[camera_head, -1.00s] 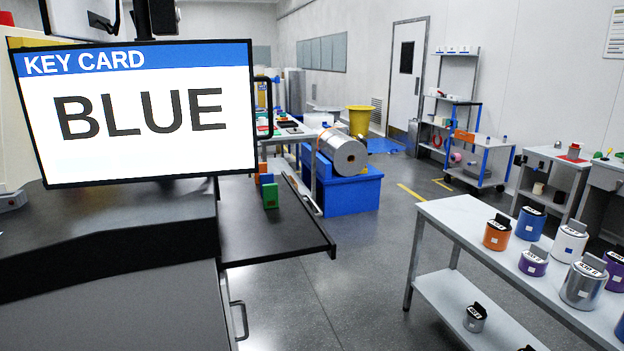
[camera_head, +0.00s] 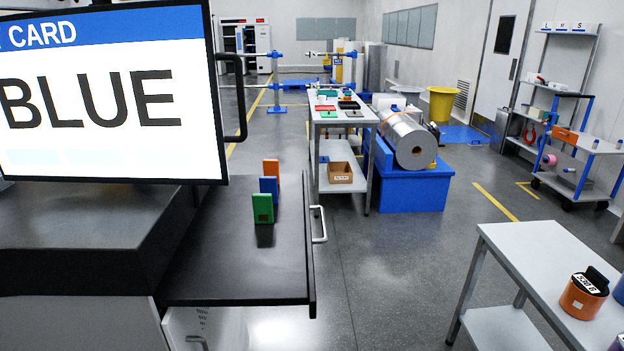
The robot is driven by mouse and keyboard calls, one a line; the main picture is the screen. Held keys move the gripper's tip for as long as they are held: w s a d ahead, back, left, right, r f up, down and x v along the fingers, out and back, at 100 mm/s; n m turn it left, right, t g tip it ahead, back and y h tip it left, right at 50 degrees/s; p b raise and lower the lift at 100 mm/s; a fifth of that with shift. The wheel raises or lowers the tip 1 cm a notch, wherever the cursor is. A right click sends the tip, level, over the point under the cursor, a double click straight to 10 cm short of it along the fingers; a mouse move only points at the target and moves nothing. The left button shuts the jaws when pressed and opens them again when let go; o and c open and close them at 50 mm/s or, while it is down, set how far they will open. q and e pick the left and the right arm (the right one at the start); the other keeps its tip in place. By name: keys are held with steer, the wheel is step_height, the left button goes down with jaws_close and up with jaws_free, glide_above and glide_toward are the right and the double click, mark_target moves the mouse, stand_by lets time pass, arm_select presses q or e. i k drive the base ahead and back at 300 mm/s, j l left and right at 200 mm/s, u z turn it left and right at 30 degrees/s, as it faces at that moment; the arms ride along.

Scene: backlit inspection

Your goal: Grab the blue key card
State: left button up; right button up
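The blue key card (camera_head: 268,190) stands upright on a black shelf (camera_head: 240,262) beside the dark console. A green card (camera_head: 262,209) stands in front of it and hides part of it. An orange card (camera_head: 271,172) stands behind it. A screen (camera_head: 95,100) at the left reads "CARD" and "BLUE", cut off by the picture's edge. Neither of my grippers shows in the head view.
A white worktable (camera_head: 480,237) with an orange canister (camera_head: 584,294) stands at the lower right. A blue bin (camera_head: 412,188) with a silver roll (camera_head: 408,140) and a table (camera_head: 372,118) stand beyond the shelf. The grey floor (camera_head: 390,270) right of the shelf is clear.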

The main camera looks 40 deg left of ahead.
mark_target(268, 185)
steer(key=i+u, duration=0.45)
steer(key=i+l+u, duration=0.3)
steer(key=i+u, duration=0.4)
steer(key=u, duration=0.2)
steer(key=i+l+u, duration=0.2)
steer(key=u, duration=0.25)
steer(key=i+l+u, duration=0.2)
steer(key=u, duration=0.25)
steer(key=i+l+u, duration=0.1)
steer(key=l+u, duration=0.3)
steer(key=i+l+u, duration=0.15)
steer(key=u, duration=0.3)
steer(key=l, duration=0.05)
